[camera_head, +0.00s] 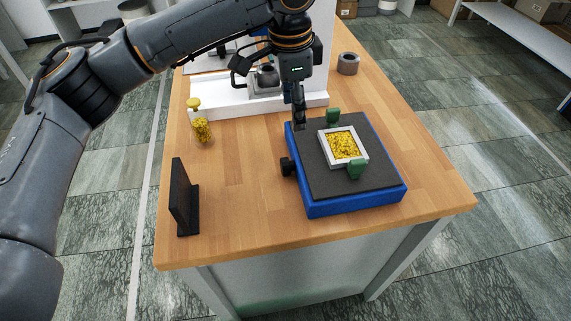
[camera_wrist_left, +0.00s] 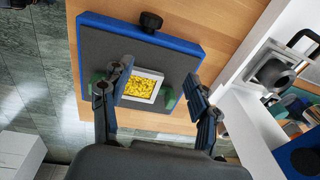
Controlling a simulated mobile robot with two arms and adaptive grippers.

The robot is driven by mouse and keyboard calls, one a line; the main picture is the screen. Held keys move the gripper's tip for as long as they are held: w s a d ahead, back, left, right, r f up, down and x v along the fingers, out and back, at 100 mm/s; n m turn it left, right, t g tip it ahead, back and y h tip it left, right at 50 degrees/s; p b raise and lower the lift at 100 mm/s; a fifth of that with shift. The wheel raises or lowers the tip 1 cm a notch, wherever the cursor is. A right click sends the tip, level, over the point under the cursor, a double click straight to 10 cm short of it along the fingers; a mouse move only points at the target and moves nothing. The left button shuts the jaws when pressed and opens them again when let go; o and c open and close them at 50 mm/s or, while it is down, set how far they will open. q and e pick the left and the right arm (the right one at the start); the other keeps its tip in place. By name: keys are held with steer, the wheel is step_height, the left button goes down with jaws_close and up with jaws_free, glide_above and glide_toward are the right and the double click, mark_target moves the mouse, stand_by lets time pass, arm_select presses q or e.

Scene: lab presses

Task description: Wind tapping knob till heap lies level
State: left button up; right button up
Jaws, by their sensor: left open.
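The blue tapping base (camera_head: 355,203) with a dark grey top stands on the table. Its black knob (camera_head: 287,167) sticks out of the left side, and in the left wrist view the knob (camera_wrist_left: 151,22) is at the top edge. A white square tray (camera_head: 363,150) sits on the base between two green clamps (camera_head: 356,169). Yellow granules (camera_head: 345,145) fill the tray; how level they lie is hard to tell. My left gripper (camera_head: 299,112) is over the base's far left corner, fingers down, apart from the knob. In the wrist view its fingers (camera_wrist_left: 158,73) are spread and empty.
A black upright plate (camera_head: 184,198) stands at the front left of the table. A jar of yellow granules (camera_head: 203,130) is at the left. A white machine base (camera_head: 225,102) and a grey ring (camera_head: 347,64) are farther back. The wood between plate and knob is clear.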

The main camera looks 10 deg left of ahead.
mark_target(286, 165)
arm_select(q)
steer(key=shift+g+y, duration=0.3)
steer(key=shift+g, duration=0.2)
steer(key=f, duration=0.4)
steer(key=s+a+f, duration=0.1)
steer(key=f, duration=0.4)
steer(key=s+f, duration=0.1)
steer(key=f, duration=0.4)
steer(key=shift+a, duration=0.15)
steer(key=shift+r, duration=0.1)
steer(key=c, duration=1.2)
steer(key=shift+o, duration=0.2)
steer(key=p, duration=0.1)
steer(key=t+p, duration=0.1)
steer(key=shift+s+r+t+y+p, duration=0.15)
steer(key=shift+s+t+y+p, duration=0.1)
steer(key=shift+t+y+p, duration=0.05)
steer(key=shift+s+t+y+p, duration=0.15)
steer(key=shift+t+y+p, duration=0.15)
steer(key=shift+t+p, duration=0.6)
steer(key=shift+f+t+y, duration=0.3)
steer(key=shift+t, duration=0.6)
